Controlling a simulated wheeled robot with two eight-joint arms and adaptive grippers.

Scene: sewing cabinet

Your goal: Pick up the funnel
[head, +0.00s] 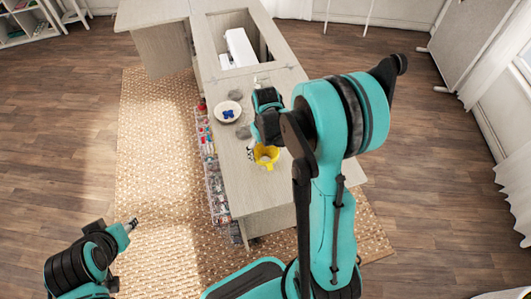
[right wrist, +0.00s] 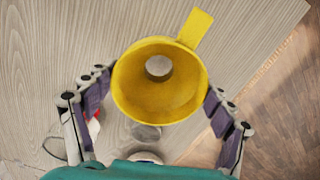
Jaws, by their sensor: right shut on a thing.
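The yellow funnel (head: 268,161) shows at the tip of my right gripper (head: 258,152), over the wooden cabinet top. In the right wrist view the funnel (right wrist: 160,97) has its wide mouth facing the camera and its flat tab pointing up and right. The fingers of my right gripper (right wrist: 155,92) press on it from both sides, so the gripper is shut on it. Whether the funnel touches the cabinet top is hard to tell. My left gripper (head: 131,225) is low at the left over the rug, away from the cabinet; its finger opening is too small to judge.
The cabinet top (head: 250,200) carries a white plate (head: 228,111) with blue items and small grey round objects (head: 243,132). A white sewing machine (head: 240,47) sits in the recess at the back. Racks of small items (head: 213,175) line the cabinet's left side. The front top is clear.

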